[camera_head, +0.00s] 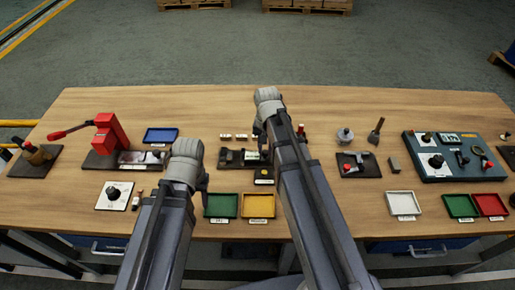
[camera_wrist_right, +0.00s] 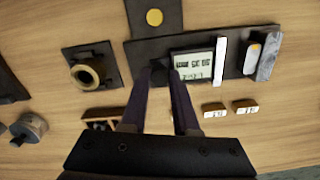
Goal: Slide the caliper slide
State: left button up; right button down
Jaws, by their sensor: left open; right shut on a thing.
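The caliper slide with its lit digital display (camera_wrist_right: 197,66) sits on a dark base (camera_wrist_right: 125,58) in the right wrist view. My right gripper (camera_wrist_right: 166,78) is shut on the dark part of the slide just left of the display. In the head view the caliper base (camera_head: 232,160) lies at the middle of the bench, partly hidden by my right arm. The fingertips of the right gripper are hidden there. My left gripper (camera_head: 202,180) is open, left of the caliper, above the front part of the bench; its fingers are hard to make out.
Green (camera_head: 220,206) and yellow (camera_head: 258,206) trays lie in front of the caliper. A red press (camera_head: 110,134) stands to the left. Small blocks (camera_wrist_right: 215,109) and a ring on a dark plate (camera_wrist_right: 88,72) lie near the right gripper. Bare wood shows between the things.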

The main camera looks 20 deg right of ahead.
jog(key=shift+d, duration=0.25)
jog(key=shift+a, duration=0.1)
jog(key=c, duration=0.7)
grip_release()
jog(key=shift+o, duration=0.2)
notch_tip(320, 180, up, 8)
jog(key=p, duration=0.8)
pick_arm(q)
notch_tip(320, 180, up, 8)
pick_arm(e)
jog(key=shift+f, duration=0.1)
pick_arm(q)
jog(key=shift+f, duration=0.15)
pick_arm(e)
jog(key=shift+s, duration=0.1)
